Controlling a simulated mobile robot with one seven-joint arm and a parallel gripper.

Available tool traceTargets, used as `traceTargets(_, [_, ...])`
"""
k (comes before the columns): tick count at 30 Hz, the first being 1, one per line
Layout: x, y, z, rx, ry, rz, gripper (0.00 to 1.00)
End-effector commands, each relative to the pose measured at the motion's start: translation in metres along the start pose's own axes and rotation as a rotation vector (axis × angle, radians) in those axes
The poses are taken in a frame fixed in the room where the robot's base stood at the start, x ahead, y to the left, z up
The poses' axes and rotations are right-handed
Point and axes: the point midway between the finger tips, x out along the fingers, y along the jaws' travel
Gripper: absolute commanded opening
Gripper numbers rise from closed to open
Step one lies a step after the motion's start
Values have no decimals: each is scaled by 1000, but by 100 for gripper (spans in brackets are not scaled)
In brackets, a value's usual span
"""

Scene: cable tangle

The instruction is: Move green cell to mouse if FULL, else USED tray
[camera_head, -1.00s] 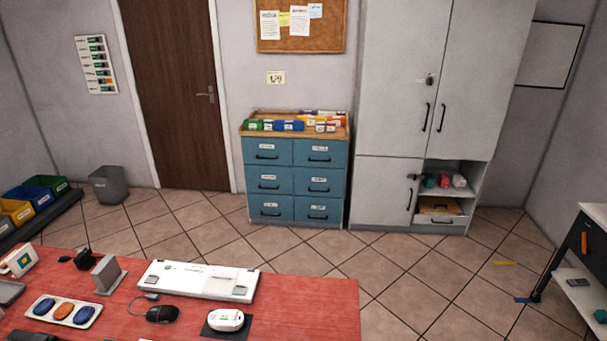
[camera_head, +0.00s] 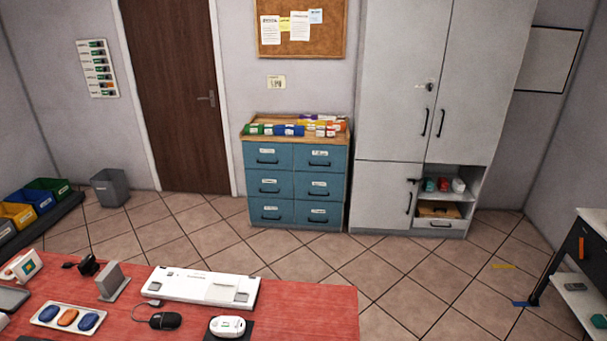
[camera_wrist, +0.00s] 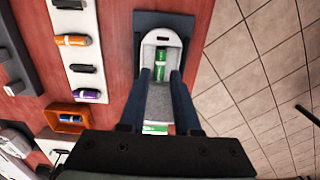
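A green cell (camera_wrist: 161,66) lies in the slot of a white round-ended device (camera_wrist: 163,42) on a dark pad. My gripper (camera_wrist: 160,76) is over this device in the wrist view. Its two fingers are apart, one on each side of the slot, with no clear contact on the cell. A second green patch (camera_wrist: 155,129) shows lower between the fingers; I cannot tell what it is. In the head view a black mouse (camera_head: 162,320) lies on the red table, left of a white round-ended device (camera_head: 227,326). No USED tray label is readable, and my gripper is not in the head view.
A white strip (camera_wrist: 60,22) left of my gripper holds several cells, including an orange one (camera_wrist: 73,40). An orange-rimmed tray (camera_wrist: 53,110) stands lower left. In the head view, a white keyboard-like board (camera_head: 195,286) and a three-pad tray (camera_head: 45,311) occupy the table.

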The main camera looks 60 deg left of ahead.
Motion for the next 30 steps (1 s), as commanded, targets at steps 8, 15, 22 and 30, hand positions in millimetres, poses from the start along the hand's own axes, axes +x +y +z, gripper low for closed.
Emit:
traceTargets(8, [0, 0, 0, 0, 0, 0, 46])
traceTargets(15, [0, 0, 0, 0, 0, 0, 66])
traceTargets(22, [-2, 0, 0, 0, 0, 0, 66])
traceTargets(30, [-18, 0, 0, 1, 0, 0, 66])
